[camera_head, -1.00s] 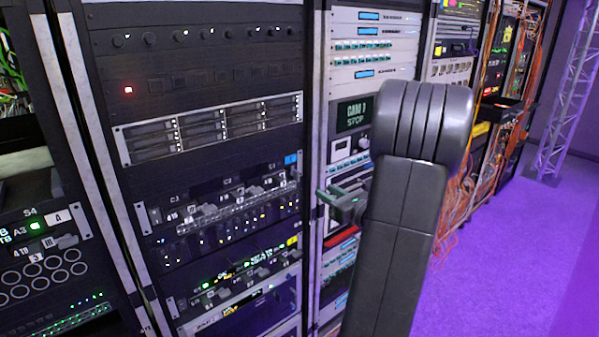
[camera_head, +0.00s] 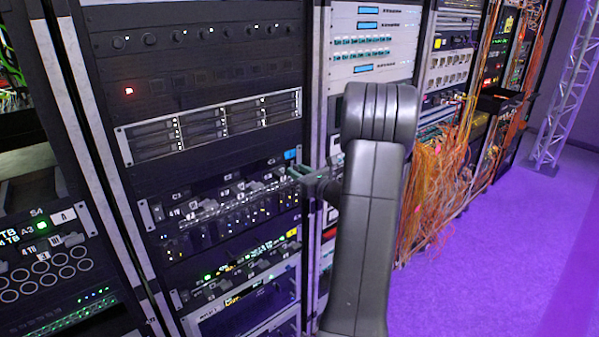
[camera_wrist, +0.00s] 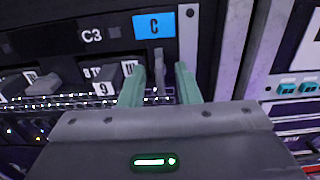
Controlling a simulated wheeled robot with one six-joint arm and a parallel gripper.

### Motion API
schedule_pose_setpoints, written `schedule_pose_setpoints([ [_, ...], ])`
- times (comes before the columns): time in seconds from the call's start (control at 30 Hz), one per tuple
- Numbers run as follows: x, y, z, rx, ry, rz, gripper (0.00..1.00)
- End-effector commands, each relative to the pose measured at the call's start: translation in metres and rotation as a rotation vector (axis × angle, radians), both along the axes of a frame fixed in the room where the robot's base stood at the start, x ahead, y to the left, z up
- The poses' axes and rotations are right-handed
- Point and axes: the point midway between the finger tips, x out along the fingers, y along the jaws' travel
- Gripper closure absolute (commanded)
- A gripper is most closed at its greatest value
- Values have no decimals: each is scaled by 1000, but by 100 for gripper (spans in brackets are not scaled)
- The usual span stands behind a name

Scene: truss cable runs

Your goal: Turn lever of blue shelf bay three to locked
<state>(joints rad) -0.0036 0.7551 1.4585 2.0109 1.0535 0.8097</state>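The blue shelf (camera_head: 245,192) is a dark unit in the middle rack, with a blue tag at its right end. In the wrist view the blue tag (camera_wrist: 153,25) reads C, and the bay label C3 (camera_wrist: 91,36) is left of it. A slim grey lever (camera_wrist: 159,72) stands upright below the tag. My gripper (camera_wrist: 159,80) has its two green fingers on either side of this lever, with a gap visible on both sides. In the head view my gripper (camera_head: 294,172) is at the shelf's right end.
Grey blocks (camera_wrist: 110,76) with small plates stand left of the fingers. A pale rack post (camera_wrist: 222,45) is close on the right, with a white-panelled rack (camera_head: 372,45) beyond it. Orange cables (camera_head: 440,180) hang farther right. The purple floor (camera_head: 490,240) is clear.

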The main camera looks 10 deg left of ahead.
Motion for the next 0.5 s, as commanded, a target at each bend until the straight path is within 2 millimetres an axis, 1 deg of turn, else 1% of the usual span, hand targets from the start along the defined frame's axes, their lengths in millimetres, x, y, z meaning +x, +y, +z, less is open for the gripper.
schedule_pose_setpoints([
  [0.03, 0, 0, 0, 0, 0, 0, 71],
  [0.13, 0, 0, 0, 0, 0, 0, 90],
  [0.2, 0, 0, 0, 0, 0, 0, 100],
  [0.5, 0, 0, -1, -8, -12, 0, 100],
])
